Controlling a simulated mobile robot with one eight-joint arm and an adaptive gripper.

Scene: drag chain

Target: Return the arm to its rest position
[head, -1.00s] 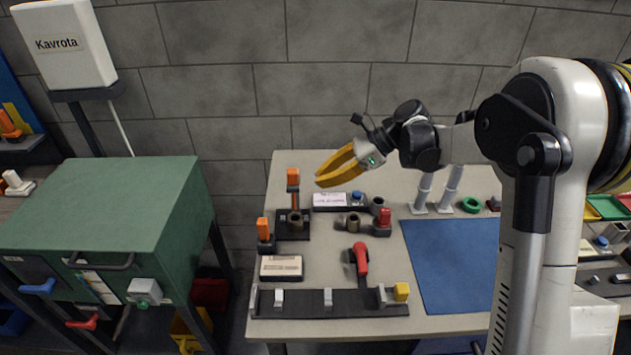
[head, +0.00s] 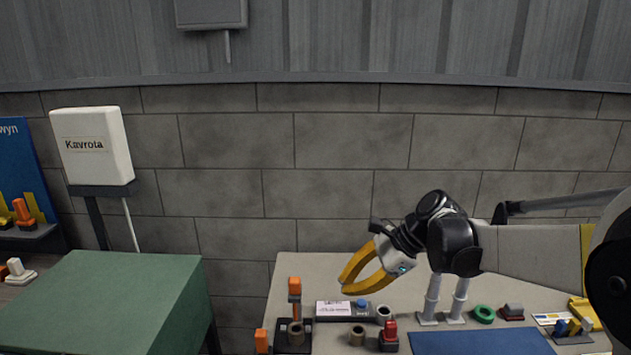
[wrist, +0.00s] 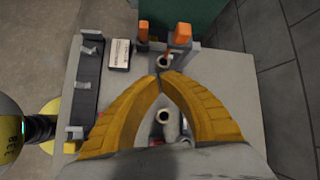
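My gripper (head: 345,287) has two curved yellow fingers and is held over the table (head: 330,265), above its left half. In the wrist view my gripper (wrist: 161,76) points down at the table, and its fingertips come together with nothing held between them. My arm reaches in from the right side of the head view. Below and beyond the fingers are orange-topped posts (wrist: 181,36) and small grey rings. They are apart from the fingers as far as I can see.
A green cabinet (head: 110,305) stands left of the table. A block wall (head: 240,170) with a white Kavrota box (head: 92,145) is behind.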

